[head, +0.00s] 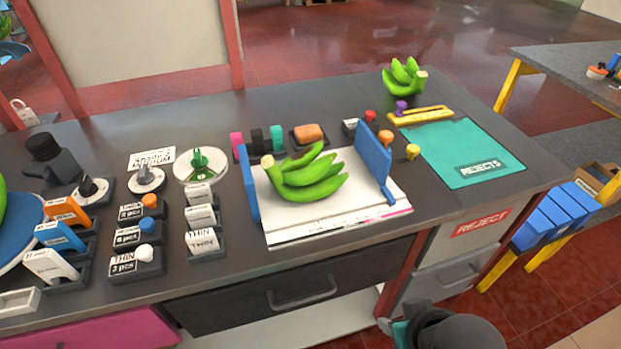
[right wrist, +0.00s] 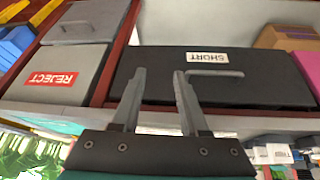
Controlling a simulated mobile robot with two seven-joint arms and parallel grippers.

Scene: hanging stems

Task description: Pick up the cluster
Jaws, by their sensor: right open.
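A cluster of green bananas (head: 308,178) lies on a white board (head: 340,222) on the bench, between two upright blue plates (head: 374,160). A second green cluster (head: 403,78) sits at the back right of the bench. My right gripper (head: 399,318) is low in front of the bench, partly cut off at the bottom of the head view, well apart from both clusters. In the right wrist view its two fingers (right wrist: 161,75) are spread with nothing between them, facing the drawer fronts. My left gripper is not in view.
A teal rejects mat (head: 450,148) lies at the right of the bench. Labelled blocks (head: 203,218), stamps and a round dial (head: 200,164) crowd the left. A dark drawer (head: 280,288) and a grey REJECT drawer (head: 470,240) form the front.

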